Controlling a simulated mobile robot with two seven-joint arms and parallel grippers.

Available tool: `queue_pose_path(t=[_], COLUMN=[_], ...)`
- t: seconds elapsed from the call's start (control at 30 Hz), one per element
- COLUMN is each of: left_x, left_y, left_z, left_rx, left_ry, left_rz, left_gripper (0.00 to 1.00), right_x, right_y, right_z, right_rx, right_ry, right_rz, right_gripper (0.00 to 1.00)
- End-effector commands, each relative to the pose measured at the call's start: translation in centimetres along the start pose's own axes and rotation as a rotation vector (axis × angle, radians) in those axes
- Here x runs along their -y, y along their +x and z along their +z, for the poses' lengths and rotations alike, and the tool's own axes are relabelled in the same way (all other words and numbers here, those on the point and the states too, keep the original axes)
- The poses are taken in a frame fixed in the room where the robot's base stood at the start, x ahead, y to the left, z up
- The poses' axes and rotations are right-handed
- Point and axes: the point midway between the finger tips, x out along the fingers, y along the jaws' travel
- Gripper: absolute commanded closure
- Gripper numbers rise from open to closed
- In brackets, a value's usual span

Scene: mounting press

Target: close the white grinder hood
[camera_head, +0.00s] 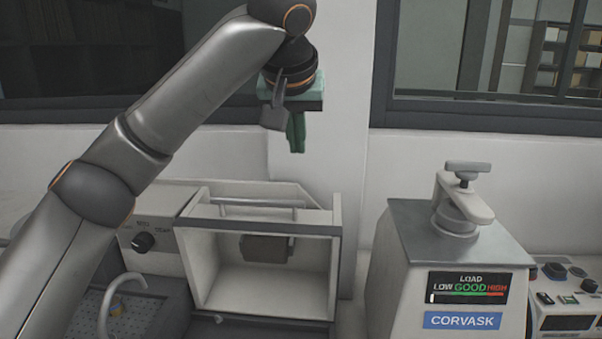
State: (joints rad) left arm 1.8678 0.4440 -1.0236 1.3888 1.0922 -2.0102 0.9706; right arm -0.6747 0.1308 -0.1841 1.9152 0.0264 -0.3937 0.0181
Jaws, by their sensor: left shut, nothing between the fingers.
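The white grinder (335,262) stands on the bench left of centre, its front open. Inside I see a dark brown block or wheel (266,248) at the back wall. The white grinder hood (285,192) appears to be folded back over the top, with a pale bar handle (255,204) along it; its exact edges are hard to tell. My left gripper (297,150) has green fingers pointing down, shut and empty, above and behind the grinder's top right, apart from it. My left arm crosses the view from the lower left. My right gripper is out of view.
A grey-topped press (411,262) labelled CORVASK, with a clamp (463,205) on top, stands to the right. A control panel (565,290) is at far right. A knob (143,241) and a curved tap (112,290) over a sink are at left. A wall with windows is behind.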

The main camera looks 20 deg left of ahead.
Motion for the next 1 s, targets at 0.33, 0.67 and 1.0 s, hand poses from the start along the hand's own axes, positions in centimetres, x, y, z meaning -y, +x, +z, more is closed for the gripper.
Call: queue_pose_path(t=[0.33,0.67,1.0], left_x=[0.1,0.0,0.0], left_y=[4.6,9.6,8.8], left_z=[0.0,0.9,3.5], left_rx=[0.003,-0.004,0.000], left_ry=[-0.001,0.002,0.000], left_rz=[-0.003,0.001,0.000], left_gripper=[1.00,1.00,1.00], right_x=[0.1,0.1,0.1], right_y=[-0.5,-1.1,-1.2], right_z=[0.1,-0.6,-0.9], right_rx=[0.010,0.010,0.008], right_ry=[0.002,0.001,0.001], right_rz=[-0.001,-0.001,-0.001], right_gripper=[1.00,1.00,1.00])
